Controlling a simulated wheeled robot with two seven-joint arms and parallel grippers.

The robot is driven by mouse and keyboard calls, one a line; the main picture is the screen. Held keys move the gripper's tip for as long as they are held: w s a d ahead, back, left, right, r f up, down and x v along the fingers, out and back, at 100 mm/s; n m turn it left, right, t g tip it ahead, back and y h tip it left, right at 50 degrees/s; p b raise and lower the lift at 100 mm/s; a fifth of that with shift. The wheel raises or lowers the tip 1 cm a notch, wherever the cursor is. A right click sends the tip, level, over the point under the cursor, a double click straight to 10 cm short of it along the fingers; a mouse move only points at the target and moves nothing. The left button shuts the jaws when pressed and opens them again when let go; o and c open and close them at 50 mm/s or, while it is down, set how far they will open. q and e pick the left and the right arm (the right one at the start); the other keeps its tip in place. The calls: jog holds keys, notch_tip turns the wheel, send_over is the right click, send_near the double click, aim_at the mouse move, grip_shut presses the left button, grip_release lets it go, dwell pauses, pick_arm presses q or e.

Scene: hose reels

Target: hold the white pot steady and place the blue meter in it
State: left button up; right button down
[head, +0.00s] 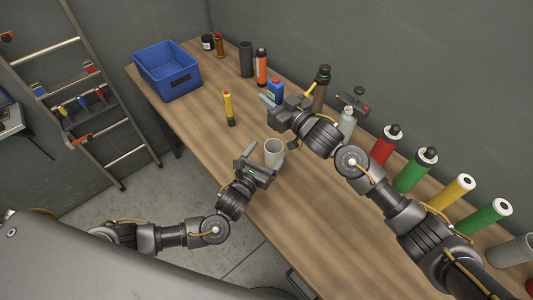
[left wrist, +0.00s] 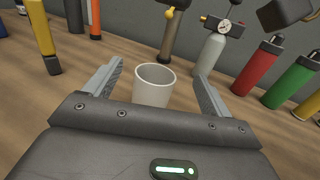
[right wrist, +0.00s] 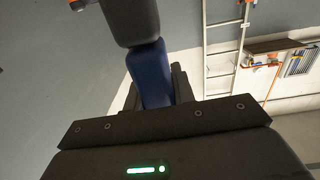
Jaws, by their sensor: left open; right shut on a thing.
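The white pot (head: 273,150) stands upright on the wooden table, and it also shows in the left wrist view (left wrist: 153,90). My left gripper (head: 262,159) is open, with one finger on either side of the pot; a gap shows on both sides. My right gripper (head: 270,101) is raised behind the pot and shut on the blue meter (head: 276,89). In the right wrist view the meter's blue body (right wrist: 152,75) sits between the fingers, with a dark part above it. Its far end is out of that view.
A yellow meter (head: 228,105) stands left of the pot. A blue crate (head: 168,72) is at the table's far left. Black and orange tubes (head: 262,68), a gauge bottle (head: 347,122) and coloured cylinders (head: 415,172) line the wall side.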

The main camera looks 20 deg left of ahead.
pick_arm(q)
send_near(277, 151)
jog(key=shift+w+d+r, duration=0.3)
jog(key=shift+w+r, duration=0.1)
jog(key=shift+w, duration=0.3)
jog(key=x, duration=0.6)
jog(key=shift+w+f, duration=0.2)
jog(key=shift+f, duration=0.05)
pick_arm(e)
jog(key=shift+w, duration=0.1)
pick_arm(q)
jog(key=shift+w+d, duration=0.1)
jog(key=shift+w, duration=0.45)
jog(key=c, duration=1)
jog(key=shift+c, duration=0.4)
pick_arm(e)
jog(key=f, duration=0.2)
jog(key=f+n+g, duration=0.1)
jog(key=f, duration=0.1)
jog(key=f+g+y, duration=0.1)
jog(key=f, duration=0.1)
jog(key=shift+s+f+n, duration=0.1)
jog(key=shift+s+n, duration=0.15)
jog(key=shift+n, duration=0.05)
notch_tip(277, 151, down, 10)
